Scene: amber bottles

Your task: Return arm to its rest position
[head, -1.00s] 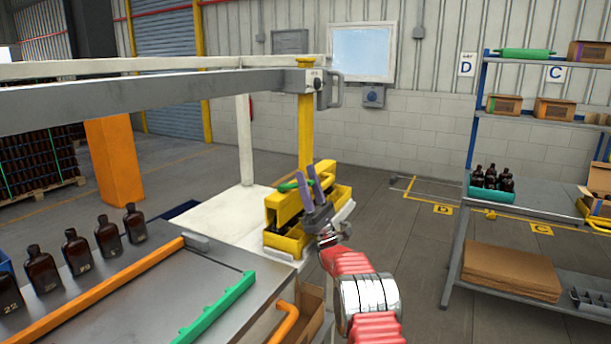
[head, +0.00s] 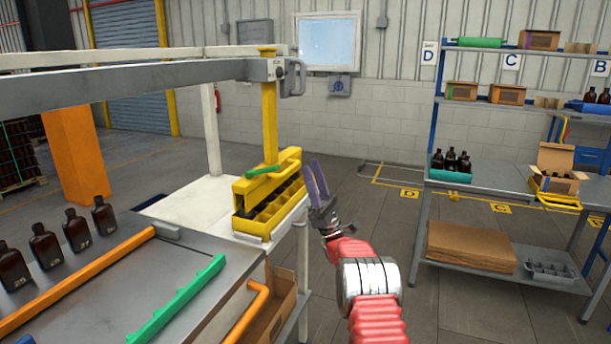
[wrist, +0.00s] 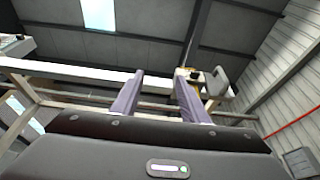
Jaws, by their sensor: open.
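My gripper (head: 316,183) is raised in the middle of the head view, at the end of my red arm. Its two purple fingers point up and are apart, with nothing between them. In the wrist view the fingers (wrist: 158,95) stand open against the ceiling and roof beams. In the head view the gripper appears just right of a yellow divided crate (head: 268,212), which sits on a white table. I cannot tell the exact gap between them.
A grey beam (head: 130,85) crosses above. A shelf rack (head: 475,170) stands at right. Open floor (head: 385,225) lies between the table and rack.

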